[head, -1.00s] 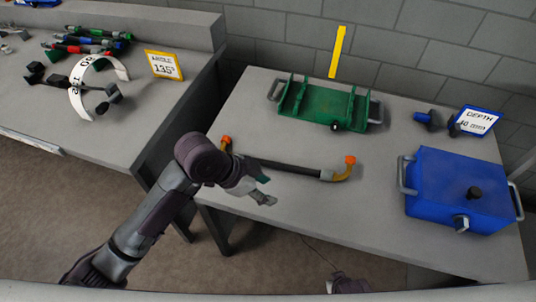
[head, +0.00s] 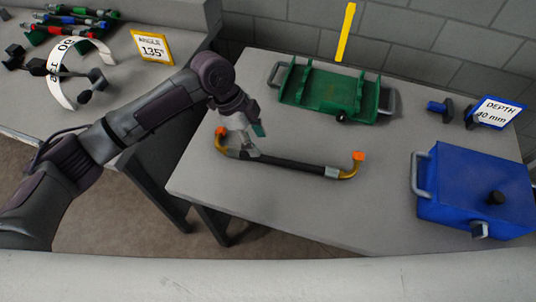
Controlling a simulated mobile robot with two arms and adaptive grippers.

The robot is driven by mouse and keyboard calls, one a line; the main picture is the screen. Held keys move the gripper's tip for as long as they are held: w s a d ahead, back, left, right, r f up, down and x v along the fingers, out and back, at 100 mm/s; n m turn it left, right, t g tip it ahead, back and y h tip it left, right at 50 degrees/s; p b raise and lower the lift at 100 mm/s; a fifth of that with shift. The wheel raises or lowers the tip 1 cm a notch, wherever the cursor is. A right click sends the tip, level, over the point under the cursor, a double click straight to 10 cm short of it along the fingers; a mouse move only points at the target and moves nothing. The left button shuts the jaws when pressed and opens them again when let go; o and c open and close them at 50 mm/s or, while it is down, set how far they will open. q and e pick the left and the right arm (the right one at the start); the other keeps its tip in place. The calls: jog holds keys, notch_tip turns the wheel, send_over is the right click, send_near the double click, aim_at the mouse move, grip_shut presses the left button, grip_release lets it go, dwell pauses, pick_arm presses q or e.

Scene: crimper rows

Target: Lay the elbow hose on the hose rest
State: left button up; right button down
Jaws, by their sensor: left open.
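The elbow hose (head: 285,164) lies flat on the grey table. It is a black tube with a grey collar and a brass elbow at each end. Both elbows have orange caps, the right one (head: 358,156) turned up towards the back. The green rest (head: 328,92) with upright ribs stands behind the hose, and nothing lies across it. My left gripper (head: 252,143) is open above or beside the left part of the hose, near the left elbow. Its fingertips overlap the hose's left collar in the picture; I cannot tell whether they touch. My right gripper is out of view.
A blue lidded box (head: 477,190) stands at the right. Behind it are a blue-and-black tool (head: 439,108) and a depth sign (head: 496,112). A yellow upright strip (head: 346,32) shows behind the rest. The left bench (head: 150,75) holds several tools. Table in front of the hose is clear.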

aim_at(266, 156)
pick_arm(q)
jog(key=shift+p+x, duration=0.45)
jog(key=shift+x, duration=2.95)
jog(key=shift+a, duration=0.15)
grip_shut()
